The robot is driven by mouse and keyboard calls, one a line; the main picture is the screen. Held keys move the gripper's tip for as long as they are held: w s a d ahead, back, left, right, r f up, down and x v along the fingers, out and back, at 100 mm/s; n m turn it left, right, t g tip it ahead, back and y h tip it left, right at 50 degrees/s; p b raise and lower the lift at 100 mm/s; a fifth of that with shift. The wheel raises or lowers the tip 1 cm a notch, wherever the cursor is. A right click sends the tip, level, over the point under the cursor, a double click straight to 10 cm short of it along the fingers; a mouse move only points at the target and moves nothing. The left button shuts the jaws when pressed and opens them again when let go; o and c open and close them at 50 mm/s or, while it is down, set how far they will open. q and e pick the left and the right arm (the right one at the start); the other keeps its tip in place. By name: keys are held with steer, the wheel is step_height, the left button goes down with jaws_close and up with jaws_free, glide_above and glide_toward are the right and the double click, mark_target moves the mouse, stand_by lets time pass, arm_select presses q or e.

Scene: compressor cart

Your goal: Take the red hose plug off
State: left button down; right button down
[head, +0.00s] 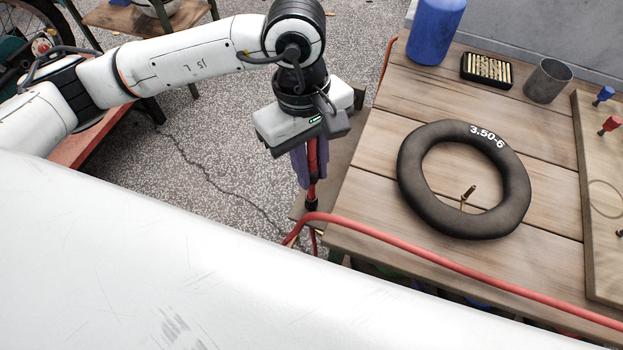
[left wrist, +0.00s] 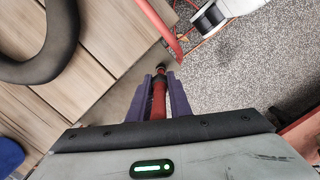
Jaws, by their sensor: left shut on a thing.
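My left gripper (head: 307,178) points down beside the left edge of the wooden table. Its purple fingers are shut on the red hose plug (head: 312,160). In the left wrist view the plug (left wrist: 158,104) is a red cylinder with a dark tip, standing between the two fingers (left wrist: 159,82). The red hose (head: 430,255) passes close by the plug's lower end and runs off to the right. Whether the plug's tip is seated in a fitting or free of it I cannot tell. My right gripper is not in view.
A black tyre (head: 413,195) lies on the wooden table (head: 365,215). Behind it are a blue cylinder (head: 436,30), a small black box (head: 486,70) and a grey cup (head: 547,82). A board (head: 600,200) with red and blue pieces lies at right. Speckled floor shows at left.

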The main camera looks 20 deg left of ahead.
mark_target(313, 159)
arm_select(q)
step_height(313, 159, up, 7)
steer(key=shift+f+p, duration=0.1)
steer(key=shift+p, duration=0.55)
steer(key=shift+r+p, duration=0.45)
steer(key=shift+r, duration=0.65)
steer(key=shift+f, duration=0.1)
